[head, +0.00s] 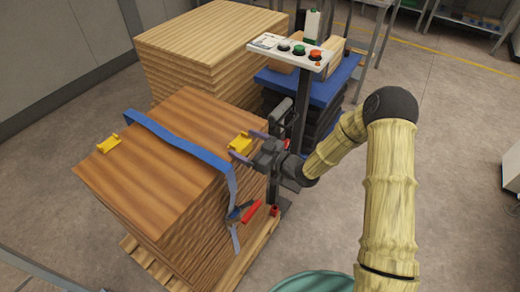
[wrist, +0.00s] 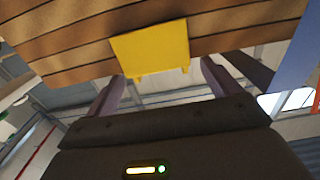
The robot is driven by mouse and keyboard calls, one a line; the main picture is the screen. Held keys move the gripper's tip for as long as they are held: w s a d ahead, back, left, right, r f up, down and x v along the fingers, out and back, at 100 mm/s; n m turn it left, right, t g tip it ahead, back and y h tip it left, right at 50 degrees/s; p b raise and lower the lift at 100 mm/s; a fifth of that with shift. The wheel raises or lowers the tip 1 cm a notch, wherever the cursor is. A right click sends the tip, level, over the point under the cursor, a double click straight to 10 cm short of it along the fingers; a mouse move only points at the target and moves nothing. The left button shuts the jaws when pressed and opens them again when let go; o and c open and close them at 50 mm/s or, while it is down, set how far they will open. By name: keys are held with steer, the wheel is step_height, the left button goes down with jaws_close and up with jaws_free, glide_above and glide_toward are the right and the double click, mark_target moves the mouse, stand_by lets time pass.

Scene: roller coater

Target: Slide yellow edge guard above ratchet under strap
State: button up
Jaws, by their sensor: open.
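A yellow edge guard (head: 240,141) sits on the top edge of the near wood stack, right of the blue strap (head: 178,139) and apart from it. It shows large in the wrist view (wrist: 150,48). My gripper (head: 246,147) is open at this guard, one finger toward each side of it; I cannot tell whether they touch. The strap crosses the stack's top and hangs down its side to the ratchet (head: 243,211) with a red handle. A second yellow guard (head: 109,144) lies at the left edge of the top, left of the strap.
The near wood stack (head: 130,190) stands on a pallet (head: 150,268). A taller-looking wood stack (head: 205,45) stands behind it. A button panel (head: 290,50) on a post and a blue-topped table (head: 325,88) are close behind my gripper.

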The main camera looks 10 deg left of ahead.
mark_target(235, 141)
steer(key=shift+x, duration=2.4)
steer(key=c, duration=1.1)
